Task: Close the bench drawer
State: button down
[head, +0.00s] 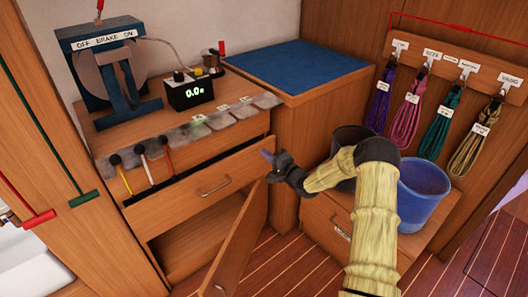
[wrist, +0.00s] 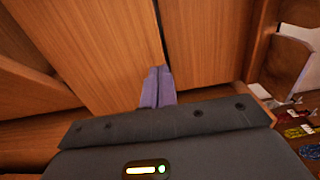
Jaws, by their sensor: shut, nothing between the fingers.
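The bench drawer (head: 190,199) is a wooden front with a metal bar handle (head: 215,187), under the bench top in the head view. It appears pulled out, its front standing forward of the bench face. My gripper (head: 267,155) is at the right end of the drawer front. Its purple fingers are shut with nothing between them. In the wrist view the shut fingers (wrist: 158,72) point at wooden panels; I cannot tell whether they touch. The drawer's inside is mostly hidden.
A cabinet door (head: 240,245) hangs open below the drawer. A black bucket (head: 350,140) and a blue bucket (head: 423,190) stand on a low cabinet at right, partly behind my arm. Tools hang at the bench's front edge. Coiled lines (head: 405,122) hang on the right wall.

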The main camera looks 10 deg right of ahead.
jog(key=p+v, duration=0.1)
jog(key=v, duration=1)
jog(key=shift+s, duration=0.1)
